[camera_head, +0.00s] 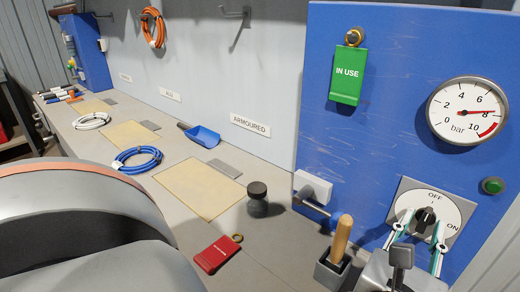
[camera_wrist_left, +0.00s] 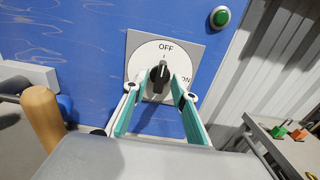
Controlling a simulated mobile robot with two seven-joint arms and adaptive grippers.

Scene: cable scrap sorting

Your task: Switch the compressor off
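The compressor's rotary switch is a black knob (camera_head: 425,215) on a pale round dial (camera_head: 408,190) marked OFF at the top and ON at the right. In the left wrist view the knob (camera_wrist_left: 160,76) stands close to upright, its white mark toward OFF. My left gripper (camera_head: 419,228) is at the dial, its teal-lined fingers open on either side of the knob. In the left wrist view the left gripper's fingertips (camera_wrist_left: 157,88) show gaps to the knob on both sides. My right gripper is not in view.
The blue panel bears a pressure gauge (camera_head: 467,111) with its needle near 8 bar, a green IN USE tag (camera_head: 347,75) and a green button or lamp (camera_head: 492,185). A wooden handle (camera_head: 341,238) stands in a holder left of my gripper. A red tag (camera_head: 217,254) lies on the bench.

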